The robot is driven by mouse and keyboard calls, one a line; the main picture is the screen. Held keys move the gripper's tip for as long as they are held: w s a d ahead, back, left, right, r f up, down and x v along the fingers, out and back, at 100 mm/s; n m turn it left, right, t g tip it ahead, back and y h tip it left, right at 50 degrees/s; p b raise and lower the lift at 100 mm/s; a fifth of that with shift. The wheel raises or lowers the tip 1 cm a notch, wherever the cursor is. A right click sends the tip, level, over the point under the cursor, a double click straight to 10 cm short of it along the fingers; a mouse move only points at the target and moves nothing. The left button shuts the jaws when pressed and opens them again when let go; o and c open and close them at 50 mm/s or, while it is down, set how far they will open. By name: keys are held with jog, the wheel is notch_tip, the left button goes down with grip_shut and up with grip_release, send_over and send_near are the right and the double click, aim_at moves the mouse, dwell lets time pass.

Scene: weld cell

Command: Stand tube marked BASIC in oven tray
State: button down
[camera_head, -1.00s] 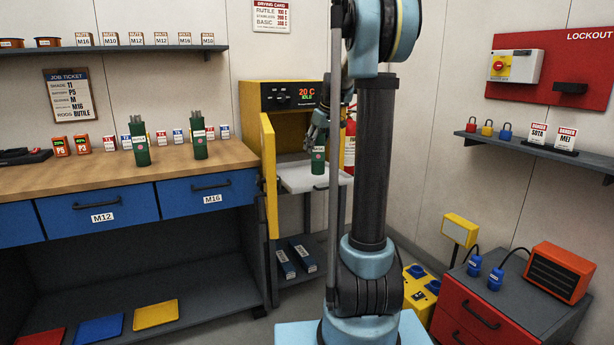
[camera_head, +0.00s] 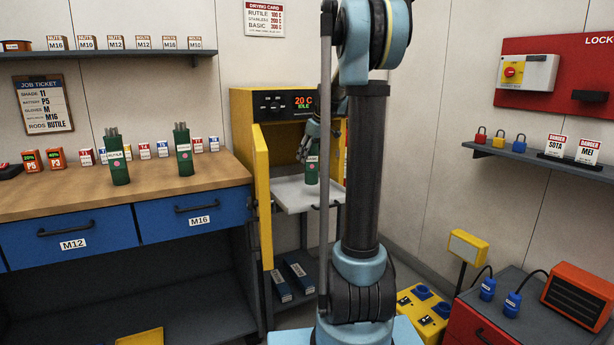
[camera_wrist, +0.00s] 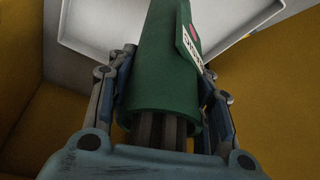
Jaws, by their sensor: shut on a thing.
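My gripper (camera_head: 309,150) is inside the open oven and shut on a green tube (camera_head: 312,172), which hangs upright below it. In the wrist view the tube (camera_wrist: 165,70) sits between both fingers, with dark rod ends at its near end. The white oven tray (camera_head: 290,197) lies beneath the tube and also shows in the wrist view (camera_wrist: 85,22). I cannot tell whether the tube's bottom touches the tray. Two other green tubes stand on the bench, a left one (camera_head: 117,160) and a right one (camera_head: 184,152).
The yellow oven (camera_head: 242,112) has its door (camera_head: 263,195) swung open on the left. My arm column hides the oven's right side. Dark boxes (camera_head: 299,275) lie on the shelf below. The wooden bench (camera_head: 60,196) stands left. The visible tray surface around the tube is clear.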

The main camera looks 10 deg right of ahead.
aim_at(308, 168)
jog(key=shift+f, duration=3.05)
jog(key=c, duration=0.8)
grip_release()
